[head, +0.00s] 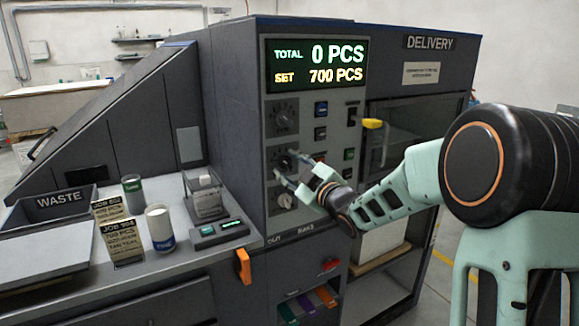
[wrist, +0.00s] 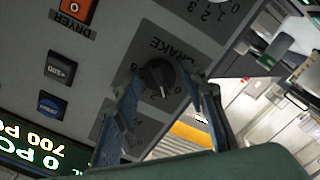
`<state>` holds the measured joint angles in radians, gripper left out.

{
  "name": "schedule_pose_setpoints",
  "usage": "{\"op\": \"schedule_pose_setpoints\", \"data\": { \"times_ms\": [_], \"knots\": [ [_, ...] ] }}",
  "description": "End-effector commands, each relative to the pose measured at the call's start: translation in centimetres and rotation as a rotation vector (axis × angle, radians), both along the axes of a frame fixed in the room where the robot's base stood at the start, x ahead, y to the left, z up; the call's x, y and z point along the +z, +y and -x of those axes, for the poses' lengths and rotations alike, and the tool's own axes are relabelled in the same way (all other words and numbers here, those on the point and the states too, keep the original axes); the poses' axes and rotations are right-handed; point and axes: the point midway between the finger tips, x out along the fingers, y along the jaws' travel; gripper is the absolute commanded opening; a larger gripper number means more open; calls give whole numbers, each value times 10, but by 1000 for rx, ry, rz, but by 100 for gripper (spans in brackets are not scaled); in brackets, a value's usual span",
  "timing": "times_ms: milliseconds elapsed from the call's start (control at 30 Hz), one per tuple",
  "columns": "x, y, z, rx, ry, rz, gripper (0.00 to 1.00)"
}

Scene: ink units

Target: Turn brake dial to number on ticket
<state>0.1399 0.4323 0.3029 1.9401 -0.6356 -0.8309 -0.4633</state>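The brake dial (wrist: 160,76) is a dark round knob with a pale pointer line, on a grey plate labelled BRAKE, upside down in the wrist view. In the head view it is the middle dial (head: 284,160). My gripper (wrist: 170,88) is open, with one finger on each side of the knob; contact is unclear. In the head view my gripper (head: 298,176) is in front of the panel. The front ticket (head: 122,241) stands on the left counter with "JOB" and "700 PCS"; its lower lines are too small to read. Another JOB ticket (head: 107,208) stands behind it.
Other dials sit above (head: 282,117) and below (head: 285,199) the brake dial. Coloured buttons (head: 320,133) and a yellow-ended lever (head: 372,124) are to its right. The display (head: 316,65) reads 0 PCS and SET 700 PCS. An orange handle (head: 243,266) projects at the counter edge.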

Motion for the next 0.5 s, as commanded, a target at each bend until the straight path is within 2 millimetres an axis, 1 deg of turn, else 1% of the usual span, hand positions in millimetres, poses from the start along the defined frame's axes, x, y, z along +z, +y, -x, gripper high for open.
{"op": "schedule_pose_setpoints", "data": {
  "times_ms": [33, 267, 300, 500],
  "knots": [
    [0, 0, 0, 0, 0, 0, 30],
    [0, 0, 0, 0, 0, 0, 5],
    [0, 0, 0, 0, 0, 0, 4],
    [0, 0, 0, 0, 9, -13, 4]
  ]
}}
